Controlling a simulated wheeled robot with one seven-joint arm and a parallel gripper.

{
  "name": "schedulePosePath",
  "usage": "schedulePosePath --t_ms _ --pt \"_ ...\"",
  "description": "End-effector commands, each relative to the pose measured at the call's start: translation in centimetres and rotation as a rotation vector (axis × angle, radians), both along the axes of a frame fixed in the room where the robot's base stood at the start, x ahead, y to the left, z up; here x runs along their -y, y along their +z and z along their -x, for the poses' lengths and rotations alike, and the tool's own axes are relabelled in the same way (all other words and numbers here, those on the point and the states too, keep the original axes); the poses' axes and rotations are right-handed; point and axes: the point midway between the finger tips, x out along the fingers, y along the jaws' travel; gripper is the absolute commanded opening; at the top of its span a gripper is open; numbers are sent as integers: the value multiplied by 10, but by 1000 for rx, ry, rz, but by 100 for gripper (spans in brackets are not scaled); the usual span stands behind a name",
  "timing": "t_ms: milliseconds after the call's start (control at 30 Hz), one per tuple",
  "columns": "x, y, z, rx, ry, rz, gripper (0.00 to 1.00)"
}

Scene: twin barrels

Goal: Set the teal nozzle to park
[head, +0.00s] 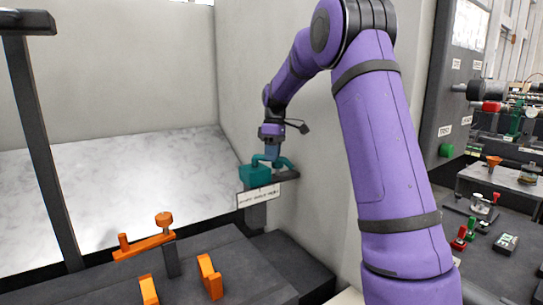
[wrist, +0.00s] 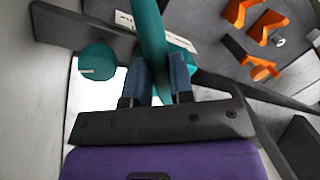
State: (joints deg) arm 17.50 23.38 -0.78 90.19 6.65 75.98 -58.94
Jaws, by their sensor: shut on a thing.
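The teal nozzle (head: 255,174) sits on a dark bracket (head: 287,176) at the wall, left of my purple arm in the head view. It has a blocky left part and a curved part under my gripper. My gripper (head: 271,157) reaches down onto it from above. In the wrist view a teal bar of the nozzle (wrist: 151,35) passes between the two blue fingers of my gripper (wrist: 161,75), which are shut on it. A rounded teal end (wrist: 97,61) shows to the left. The fingers hide part of the bar.
A white label (head: 258,196) with unreadable text hangs at the bracket's front. Orange pieces (head: 145,245) stand on a dark bench at the lower left. The pale wall is close beside my gripper. A dark post stands at the far left. A cluttered workbench (head: 490,215) is at the right.

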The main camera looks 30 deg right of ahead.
Motion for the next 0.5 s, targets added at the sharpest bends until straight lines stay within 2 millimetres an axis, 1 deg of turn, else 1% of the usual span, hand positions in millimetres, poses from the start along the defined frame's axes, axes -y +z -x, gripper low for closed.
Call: schedulePosePath --t_ms 200,500 --pt "2 -1 -1 -1 35 -1 0" --pt "2 0 -1 -1 40 1 0"
